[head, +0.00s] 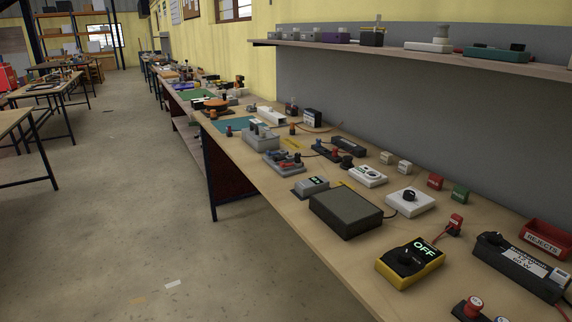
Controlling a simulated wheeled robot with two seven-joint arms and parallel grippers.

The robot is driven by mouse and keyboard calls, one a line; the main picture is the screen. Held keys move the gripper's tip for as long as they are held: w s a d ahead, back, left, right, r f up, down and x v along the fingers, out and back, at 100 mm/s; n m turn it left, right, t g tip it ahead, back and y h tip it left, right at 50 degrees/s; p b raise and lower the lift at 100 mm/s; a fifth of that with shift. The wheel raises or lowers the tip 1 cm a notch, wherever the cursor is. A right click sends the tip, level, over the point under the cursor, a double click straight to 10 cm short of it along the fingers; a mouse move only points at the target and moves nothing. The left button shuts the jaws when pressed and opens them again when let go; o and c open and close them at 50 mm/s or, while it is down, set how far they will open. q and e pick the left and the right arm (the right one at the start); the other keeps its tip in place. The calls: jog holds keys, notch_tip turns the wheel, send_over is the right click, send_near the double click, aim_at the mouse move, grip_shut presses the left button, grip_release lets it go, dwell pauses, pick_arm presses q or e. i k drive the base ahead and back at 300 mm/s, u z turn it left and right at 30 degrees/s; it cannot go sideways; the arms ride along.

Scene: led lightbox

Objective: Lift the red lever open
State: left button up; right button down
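No red lever can be clearly made out in the head view. Small red parts show on a grey switch block (284,161) on the long workbench (290,222), too small to tell their form. A small red block with a red wire (456,221) sits behind a yellow and black box marked OFF (410,262). A red round-topped part (472,305) on a black base is at the bottom right. A flat grey-topped box (345,209) lies near the bench's front edge. Neither of my grippers is in view.
White dial boxes (410,201), a long black labelled unit (520,266) and a red REJECTS bin (545,239) crowd the bench. A shelf (400,52) with small devices overhangs its back. The floor (110,220) left of the bench is open; other tables stand further left.

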aim_at(282, 166)
jog(key=u, duration=0.3)
jog(key=i, duration=0.45)
jog(key=u, duration=0.7)
jog(key=i, duration=0.95)
jog(key=z, duration=0.1)
